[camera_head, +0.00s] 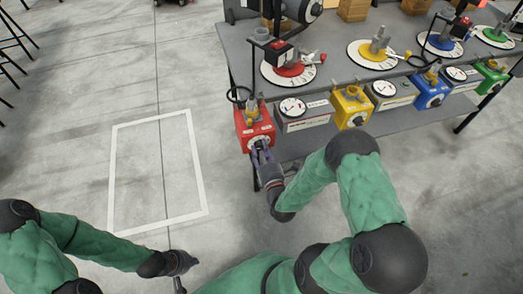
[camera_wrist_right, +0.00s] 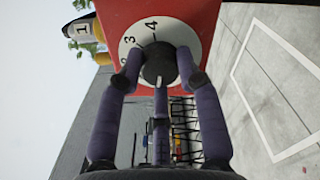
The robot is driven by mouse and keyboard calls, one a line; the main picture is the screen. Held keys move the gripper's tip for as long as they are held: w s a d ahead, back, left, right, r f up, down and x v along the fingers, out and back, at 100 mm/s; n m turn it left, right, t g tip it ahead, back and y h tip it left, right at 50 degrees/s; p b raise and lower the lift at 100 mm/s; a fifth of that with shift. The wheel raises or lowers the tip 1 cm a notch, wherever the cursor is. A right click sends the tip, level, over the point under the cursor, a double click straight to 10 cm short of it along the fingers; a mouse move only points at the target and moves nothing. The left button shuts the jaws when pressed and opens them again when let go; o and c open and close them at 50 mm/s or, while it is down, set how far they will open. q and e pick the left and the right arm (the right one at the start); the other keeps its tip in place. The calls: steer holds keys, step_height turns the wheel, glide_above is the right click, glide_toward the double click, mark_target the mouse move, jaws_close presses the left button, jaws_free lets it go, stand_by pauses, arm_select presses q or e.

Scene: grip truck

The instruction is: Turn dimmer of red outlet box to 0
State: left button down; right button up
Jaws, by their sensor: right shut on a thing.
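The red outlet box (camera_head: 254,128) stands at the left end of the grey table's lower shelf. In the right wrist view the red box (camera_wrist_right: 200,10) fills the top, with a white dial plate (camera_wrist_right: 200,30) bearing numbers; 2, 3 and 4 are readable. The dark round dimmer knob (camera_wrist_right: 159,62) is at its middle. My right gripper (camera_wrist_right: 159,65) has its fingers closed on the knob from both sides; in the head view the right gripper (camera_head: 258,147) is at the box's front face. My left gripper (camera_head: 188,262) hangs low over the floor; its fingers are too small to judge.
The grey table (camera_head: 330,45) carries several coloured dial stations. Yellow (camera_head: 352,108), blue (camera_head: 430,92) and green (camera_head: 491,77) boxes stand right of the red one, with meters (camera_head: 303,112) between them.

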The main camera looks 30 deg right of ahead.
steer(key=shift+s+d, duration=0.1)
steer(key=shift+d, duration=0.05)
steer(key=o, duration=1.1)
steer(key=shift+o, duration=0.2)
steer(key=v, duration=1.2)
